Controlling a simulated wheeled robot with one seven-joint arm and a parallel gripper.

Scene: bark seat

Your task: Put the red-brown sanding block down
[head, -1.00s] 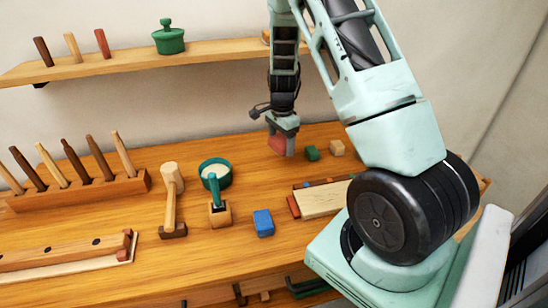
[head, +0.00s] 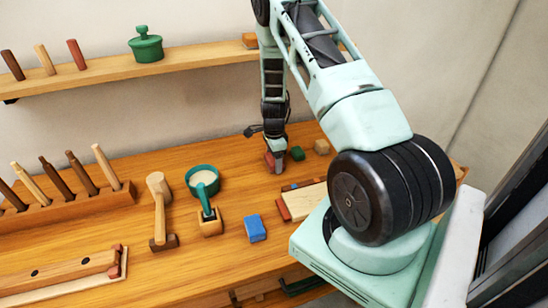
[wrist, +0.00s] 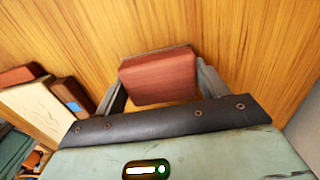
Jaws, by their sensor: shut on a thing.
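The red-brown sanding block (wrist: 158,78) is between the two fingers of my gripper (wrist: 155,88) in the wrist view. My gripper is shut on it. In the head view my gripper (head: 275,162) is low over the back part of the wooden workbench (head: 120,215), with the block (head: 271,164) at its tip. The block is at or very near the bench top; I cannot tell whether it touches. Part of the block is hidden by the fingers in the head view.
A green block (head: 297,153) and a tan block (head: 321,146) sit just right of my gripper. A pale board (head: 304,201) with red-brown pieces lies in front. Bare bench lies between.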

